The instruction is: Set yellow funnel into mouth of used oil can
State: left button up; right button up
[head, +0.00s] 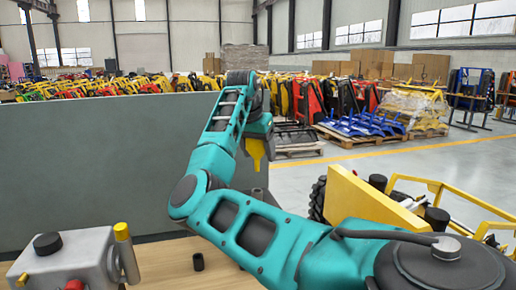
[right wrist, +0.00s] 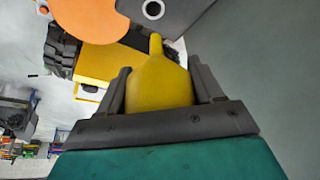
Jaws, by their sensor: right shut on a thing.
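The yellow funnel (head: 256,154) hangs spout down from my right gripper (head: 258,137) in the head view. In the right wrist view, the right gripper (right wrist: 160,95) is shut on the funnel (right wrist: 160,82), its fingers on both sides of the body. The spout tip points at a grey surface with a pale-ringed dark hole (right wrist: 153,9), which looks like the can's mouth. The tip appears short of the hole, but the gap is hard to judge. In the head view my own arm hides most of what stands below the funnel. My left gripper is not in view.
A grey housing (head: 75,262) with a black knob stands on the wooden table (head: 165,262) at front left. A grey panel (head: 80,165) rises behind. A yellow machine (head: 360,205) is at right. An orange round thing (right wrist: 90,18) shows beside the hole.

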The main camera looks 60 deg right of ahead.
aim_at(248, 142)
jog(key=shift+f+b, duration=0.7)
jog(key=shift+f, duration=1.4)
jog(key=shift+f+b, duration=0.35)
jog(key=shift+f, duration=1.8)
jog(key=o, duration=1.1)
jog(key=v, duration=1.2)
jog(key=shift+r+p, duration=0.1)
jog(key=shift+p, duration=0.2)
jog(key=shift+a+r, duration=0.15)
jog(key=shift+r, duration=0.2)
